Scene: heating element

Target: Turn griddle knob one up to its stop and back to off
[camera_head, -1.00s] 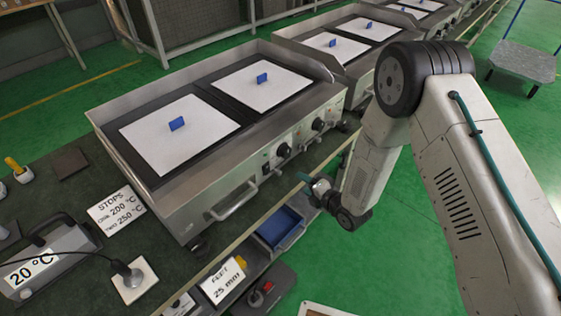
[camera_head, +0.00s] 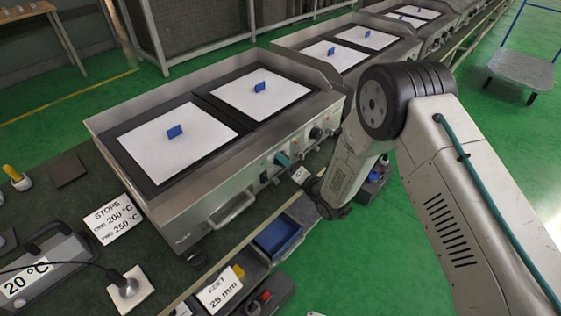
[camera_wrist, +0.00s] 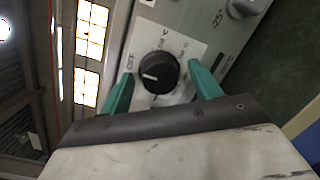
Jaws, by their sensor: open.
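The nearest griddle (camera_head: 215,205) has a steel front panel with a row of controls. In the wrist view, a round black knob (camera_wrist: 158,84) with a white mark sits on a pale dial plate. The mark points left, near the printed OFF. My gripper (camera_wrist: 160,70) is open, its two teal fingers on either side of the knob; I cannot tell whether they touch it. In the head view, my gripper (camera_head: 286,162) is at the griddle's front and hides the left knob. The other black knob (camera_head: 316,133) shows to its right.
A bar handle (camera_head: 233,211) sticks out from the front panel left of my gripper. A blue bin (camera_head: 278,236) is on the shelf below.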

